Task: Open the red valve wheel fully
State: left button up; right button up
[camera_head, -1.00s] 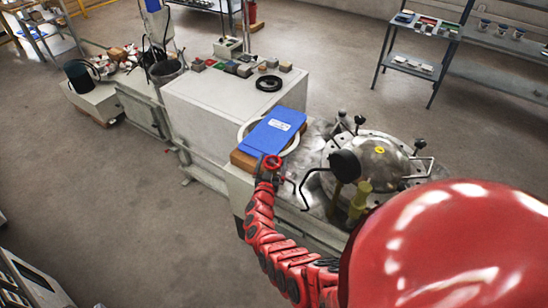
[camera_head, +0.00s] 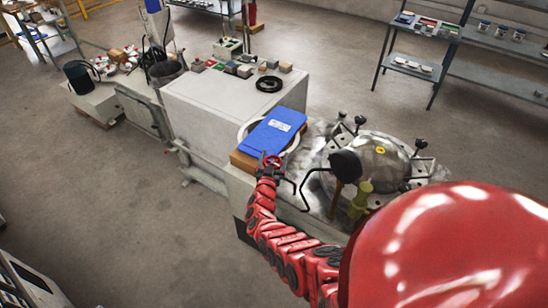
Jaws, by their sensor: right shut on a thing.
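My right gripper (camera_head: 272,163) is at the front edge of the bench, just below the blue box. It is shut on the red valve wheel. The wheel is small in the head view and mostly covered by the jaws, so how far it is turned cannot be told. My red right arm reaches up to it from the lower right. My left gripper is out of view.
A blue box (camera_head: 271,133) lies over a round pan and brown block (camera_head: 243,161) right behind the gripper. A domed metal vessel (camera_head: 372,160) with knobs and a black bent handle (camera_head: 308,184) stands to the right. A white cabinet (camera_head: 215,108) is at the left. Open floor lies in front.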

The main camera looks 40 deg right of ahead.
jog(key=shift+n+t+y, duration=0.4)
jog(key=shift+y, duration=0.1)
jog(key=shift+w+a+b, duration=0.1)
jog(key=shift+b, duration=0.35)
jog(key=shift+f+n+t+y+b, duration=0.1)
jog(key=shift+n+t+y+b, duration=0.2)
jog(key=shift+n+t+y, duration=0.25)
jog(key=n+t+y+b, duration=0.1)
jog(key=y+b, duration=0.1)
jog(key=b, duration=0.3)
jog(key=n+y+b, duration=0.1)
jog(key=b, duration=0.5)
jog(key=a+n+t+y+b, duration=0.1)
jog(key=n+y+b, duration=0.1)
jog(key=b, duration=0.3)
jog(key=shift+w+f+t+y+b, duration=0.25)
jog(key=shift+t+y+b, duration=0.1)
jog(key=shift+b, duration=0.05)
jog(key=shift+a+r+y+b, duration=0.1)
jog(key=shift+r+y+b, duration=0.25)
jog(key=shift+b, duration=0.6)
jog(key=o, duration=1)
jog(key=shift+o, duration=0.2)
